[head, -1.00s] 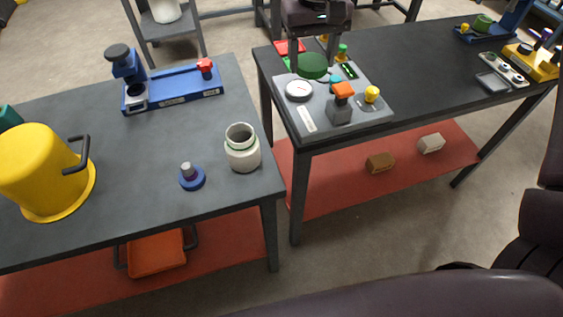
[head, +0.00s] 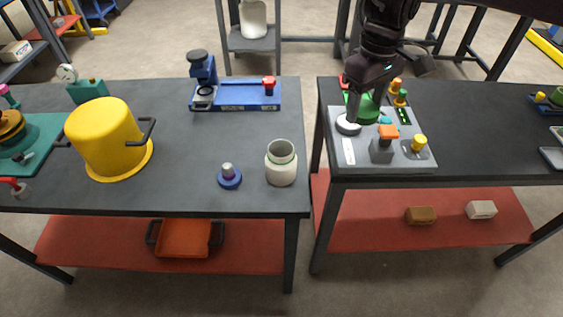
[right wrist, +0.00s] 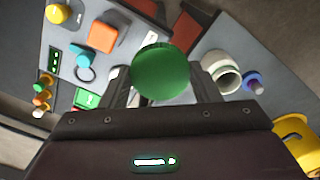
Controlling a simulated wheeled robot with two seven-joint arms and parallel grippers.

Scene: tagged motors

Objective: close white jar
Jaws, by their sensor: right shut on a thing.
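The white jar (head: 281,163) stands upright with its mouth open, near the right front corner of the left table. It also shows in the right wrist view (right wrist: 222,75), to the right of my right gripper. My right gripper (right wrist: 160,85) is shut on a round green lid (right wrist: 161,70). In the head view my right gripper (head: 362,95) and the green lid (head: 368,110) are over the grey panel on the right table, apart from the jar. My left gripper is not in view.
A blue knobbed piece (head: 229,178) stands just left of the jar. A yellow pot (head: 104,140) and a blue fixture (head: 235,97) are on the same table. The grey panel (head: 408,163) holds a gauge, buttons and an orange-topped switch. A gap separates the two tables.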

